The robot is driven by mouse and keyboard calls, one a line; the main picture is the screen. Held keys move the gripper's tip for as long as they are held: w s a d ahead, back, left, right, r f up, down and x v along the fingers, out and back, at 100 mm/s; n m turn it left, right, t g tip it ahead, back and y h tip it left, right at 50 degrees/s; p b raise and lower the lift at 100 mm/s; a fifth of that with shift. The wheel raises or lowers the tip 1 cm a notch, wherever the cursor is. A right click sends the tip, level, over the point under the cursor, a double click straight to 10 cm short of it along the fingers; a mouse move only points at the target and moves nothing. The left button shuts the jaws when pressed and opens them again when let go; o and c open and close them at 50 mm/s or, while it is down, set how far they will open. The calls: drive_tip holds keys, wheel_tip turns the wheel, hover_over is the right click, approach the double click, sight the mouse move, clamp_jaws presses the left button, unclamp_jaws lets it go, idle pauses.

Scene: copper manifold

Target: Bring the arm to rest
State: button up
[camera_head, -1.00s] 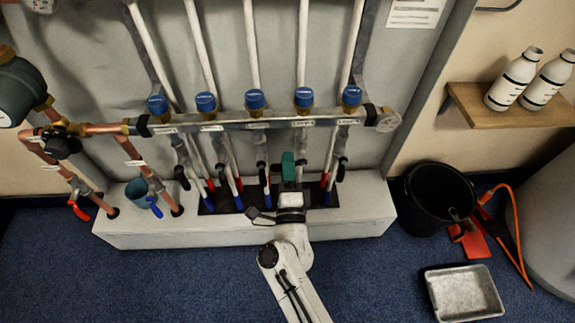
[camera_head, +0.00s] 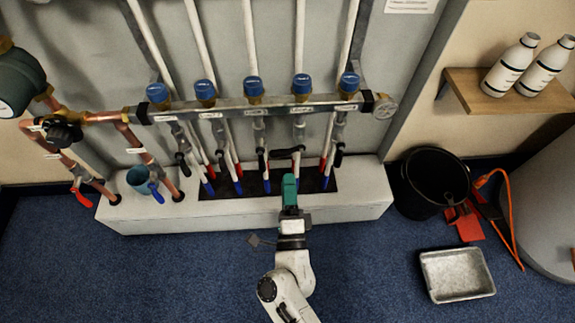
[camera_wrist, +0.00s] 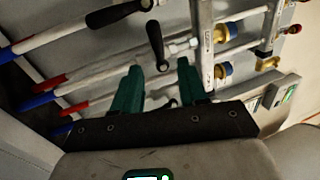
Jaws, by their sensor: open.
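My gripper (camera_head: 290,182) has green fingers and shows at the end of my white arm, low in front of the manifold's white plinth in the head view. In the wrist view its two green fingers (camera_wrist: 160,90) stand apart with nothing between them. The copper manifold's metal bar (camera_head: 250,107) carries several blue-capped valves (camera_head: 253,87). A black lever handle (camera_wrist: 157,45) shows beyond the fingers in the wrist view, apart from them as far as I can tell.
The white plinth (camera_head: 240,216) is in front of the wall panel. A black bucket (camera_head: 434,182), a grey tray (camera_head: 457,275) and a red tool (camera_head: 465,222) are on the floor at right. White bottles (camera_head: 512,65) stand on a wooden shelf (camera_head: 505,92).

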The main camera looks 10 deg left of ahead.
drive_tip(key=shift+v, duration=0.85)
drive_tip(key=s+d+f+n+g, duration=0.35)
drive_tip(key=d+n+g, duration=0.25)
drive_tip(key=d+n, duration=0.25)
drive_tip(key=s+d+f+n+g, duration=0.2)
drive_tip(key=s+d+n+g, duration=0.2)
drive_tip(key=d+n+g, duration=0.45)
drive_tip(key=s+d+r+m+g+h, duration=0.2)
drive_tip(key=s+d+g+h, duration=0.3)
drive_tip(key=s+d, duration=1.15)
wheel_tip(320, 180, up, 28)
drive_tip(key=p, duration=2.9)
drive_tip(key=shift+w+r+h, duration=0.25)
drive_tip(key=shift+w+h, duration=0.05)
